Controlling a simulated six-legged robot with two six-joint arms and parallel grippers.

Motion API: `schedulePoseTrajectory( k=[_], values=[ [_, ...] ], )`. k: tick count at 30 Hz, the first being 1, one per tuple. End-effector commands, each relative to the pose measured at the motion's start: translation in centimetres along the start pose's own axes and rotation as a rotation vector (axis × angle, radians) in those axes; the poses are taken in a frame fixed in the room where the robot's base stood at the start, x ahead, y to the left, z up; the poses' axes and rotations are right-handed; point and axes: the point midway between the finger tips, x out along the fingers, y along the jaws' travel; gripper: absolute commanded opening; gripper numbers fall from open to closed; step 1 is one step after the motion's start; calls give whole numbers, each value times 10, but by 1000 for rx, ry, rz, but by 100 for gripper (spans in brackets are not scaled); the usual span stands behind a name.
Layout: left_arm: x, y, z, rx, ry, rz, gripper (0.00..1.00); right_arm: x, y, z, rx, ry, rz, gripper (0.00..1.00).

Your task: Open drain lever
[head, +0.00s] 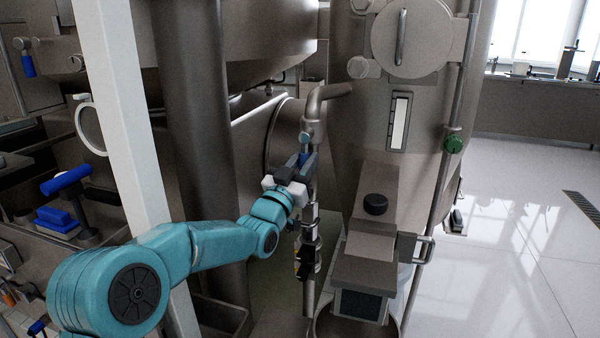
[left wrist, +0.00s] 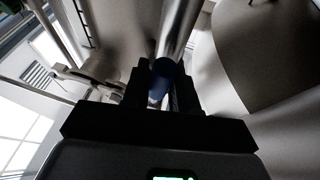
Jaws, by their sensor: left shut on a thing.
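The drain lever (head: 304,158) has a blue grip and stands beside a bent metal pipe in the head view. My left gripper (head: 296,180) reaches it from the left and is shut on it. In the left wrist view, the lever's dark blue end (left wrist: 162,70) lies between the two black fingers of my left gripper (left wrist: 163,88). A metal pipe runs up beyond it. The fingers hide part of the lever, and its pivot is hard to make out. My right gripper is not in view.
A large steel tank (head: 345,130) stands just right of the lever. A sloped metal box with a black knob (head: 375,204) is in front of it. A white post (head: 118,120) and a dark column (head: 200,120) stand close to my left arm. Open floor (head: 500,230) lies right.

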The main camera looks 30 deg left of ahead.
Motion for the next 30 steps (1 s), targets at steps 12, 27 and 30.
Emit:
schedulePoseTrajectory(
  k=[12,27,30],
  values=[
    [2,3,-3,-35,13,-14,0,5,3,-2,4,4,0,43],
    [1,2,-2,-33,11,-14,48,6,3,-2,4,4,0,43],
    [0,2,-1,-33,9,-14,48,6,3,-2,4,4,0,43]
  ],
)
